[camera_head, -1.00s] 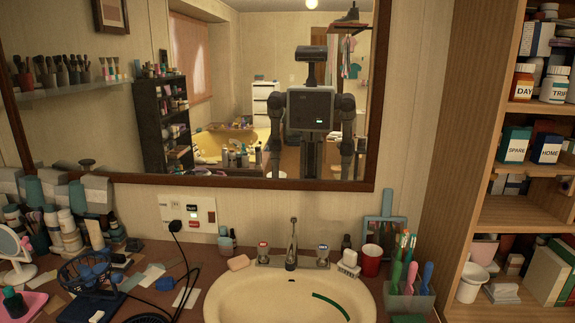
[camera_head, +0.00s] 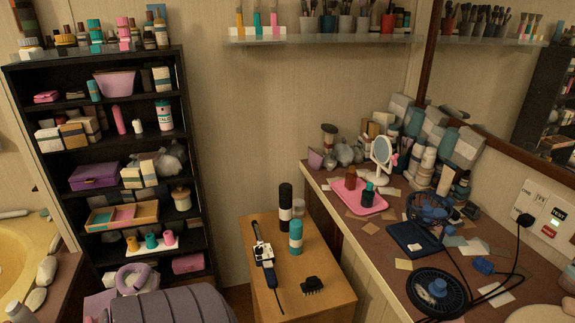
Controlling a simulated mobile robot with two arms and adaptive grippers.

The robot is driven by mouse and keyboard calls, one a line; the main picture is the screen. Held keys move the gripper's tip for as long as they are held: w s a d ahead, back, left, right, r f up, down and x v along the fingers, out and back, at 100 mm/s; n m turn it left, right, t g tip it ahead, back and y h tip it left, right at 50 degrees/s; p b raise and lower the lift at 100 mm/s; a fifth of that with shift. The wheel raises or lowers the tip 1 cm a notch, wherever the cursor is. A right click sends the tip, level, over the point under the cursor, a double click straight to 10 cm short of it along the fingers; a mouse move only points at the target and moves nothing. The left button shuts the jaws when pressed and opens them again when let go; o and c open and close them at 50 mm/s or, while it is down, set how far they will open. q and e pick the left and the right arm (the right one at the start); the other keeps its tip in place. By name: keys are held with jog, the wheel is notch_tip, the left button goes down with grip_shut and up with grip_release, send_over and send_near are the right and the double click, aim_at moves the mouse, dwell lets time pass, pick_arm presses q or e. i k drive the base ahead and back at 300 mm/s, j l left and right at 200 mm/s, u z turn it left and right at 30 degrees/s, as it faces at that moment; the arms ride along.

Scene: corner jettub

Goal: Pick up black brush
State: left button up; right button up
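A small black brush (camera_head: 311,285) with short bristles lies on the top of a low wooden cabinet (camera_head: 329,306), near its front right. On the same top, to the brush's left, lies a dark blue and white device (camera_head: 264,255) with a black cord. A teal can (camera_head: 296,237) and a taller black can (camera_head: 285,208) stand behind the brush. Neither of my grippers shows in the head view.
The counter (camera_head: 372,244) on the right holds a pink tray (camera_head: 357,194), a mirror, a blue basket and a round black item with cords. A full black shelf (camera_head: 197,214) stands left. A grey ribbed object (camera_head: 170,307) sits at the bottom.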

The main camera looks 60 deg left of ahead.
aim_at(311, 284)
jog(key=u, duration=1.65)
